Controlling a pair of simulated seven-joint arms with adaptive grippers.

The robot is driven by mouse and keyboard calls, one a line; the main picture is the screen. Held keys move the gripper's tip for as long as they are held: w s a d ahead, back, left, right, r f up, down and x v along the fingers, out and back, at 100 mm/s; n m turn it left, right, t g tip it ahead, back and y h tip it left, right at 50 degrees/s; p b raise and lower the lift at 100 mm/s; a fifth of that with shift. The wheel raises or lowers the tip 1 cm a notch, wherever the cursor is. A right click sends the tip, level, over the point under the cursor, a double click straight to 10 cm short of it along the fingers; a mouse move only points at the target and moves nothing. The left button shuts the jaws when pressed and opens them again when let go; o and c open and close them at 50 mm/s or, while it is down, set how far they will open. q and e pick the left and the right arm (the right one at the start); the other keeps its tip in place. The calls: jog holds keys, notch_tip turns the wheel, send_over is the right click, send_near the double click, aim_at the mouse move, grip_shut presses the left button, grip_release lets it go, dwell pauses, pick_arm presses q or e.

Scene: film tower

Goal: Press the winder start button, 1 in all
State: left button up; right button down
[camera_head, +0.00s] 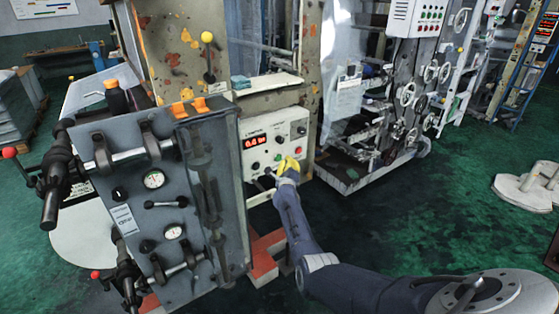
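The light control panel (262,132) is mounted on the machine in the middle of the camera_head view. It has a red lit display (255,142) and several small knobs and buttons. The labels are too small to read, so I cannot tell which is the winder start button. My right gripper (288,165), with yellow fingers, is at the lower part of this panel and covers some of it. I cannot tell whether it touches the panel, or whether its fingers are open or shut. My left gripper is not in view.
A grey unit (120,160) with gauges, pipes and levers stands close on the left. A white switch box (415,17) and handwheels (407,95) are at the back right. Red-orange blocks (263,262) lie below the panel. Green floor (420,210) is open to the right.

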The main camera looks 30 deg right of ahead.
jog(key=shift+w, duration=0.15)
dwell(1.3)
jog(key=shift+w, duration=0.3)
